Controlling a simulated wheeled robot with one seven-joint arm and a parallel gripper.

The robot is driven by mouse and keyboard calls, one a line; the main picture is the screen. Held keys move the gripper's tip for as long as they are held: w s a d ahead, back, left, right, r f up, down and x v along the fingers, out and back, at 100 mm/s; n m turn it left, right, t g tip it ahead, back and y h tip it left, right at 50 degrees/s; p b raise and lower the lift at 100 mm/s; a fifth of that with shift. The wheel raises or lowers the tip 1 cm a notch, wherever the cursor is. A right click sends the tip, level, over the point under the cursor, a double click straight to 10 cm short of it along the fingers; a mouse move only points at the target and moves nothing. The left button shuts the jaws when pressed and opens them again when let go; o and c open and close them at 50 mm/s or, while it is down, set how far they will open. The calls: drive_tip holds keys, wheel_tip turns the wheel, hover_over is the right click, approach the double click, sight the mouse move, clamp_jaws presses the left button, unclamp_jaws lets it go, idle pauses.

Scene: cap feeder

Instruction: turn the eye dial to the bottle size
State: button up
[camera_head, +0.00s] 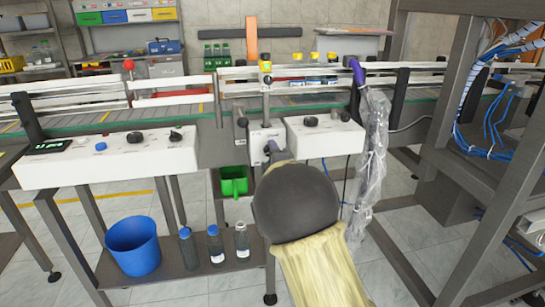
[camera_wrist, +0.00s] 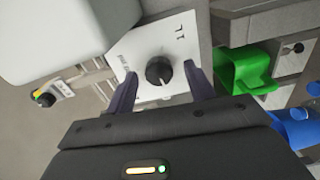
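A black round dial with a pointer line (camera_wrist: 159,70) sits on a white panel (camera_wrist: 150,40) in the wrist view. Size marks and small lettering are on the panel, too small to read surely. My gripper (camera_wrist: 159,88) is open, one finger on each side of the dial, with gaps between fingers and dial. In the head view my gripper (camera_head: 272,150) is at the small white box (camera_head: 268,131) under the conveyor's front edge. My wrist hides the dial there. Several bottles stand on the lower shelf, among them a blue-capped one (camera_head: 215,246).
A white control box with knobs (camera_head: 134,150) is at left, another (camera_head: 325,138) close at right. A green bin (camera_head: 233,181) hangs below and also shows in the wrist view (camera_wrist: 243,68). A plastic-wrapped post (camera_head: 370,150) stands at right. A blue bucket (camera_head: 133,246) stands low.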

drive_tip(key=p+v, duration=0.1)
drive_tip(key=v, duration=1.6)
drive_tip(key=shift+s, duration=0.2)
drive_tip(key=shift+d+r, duration=0.1)
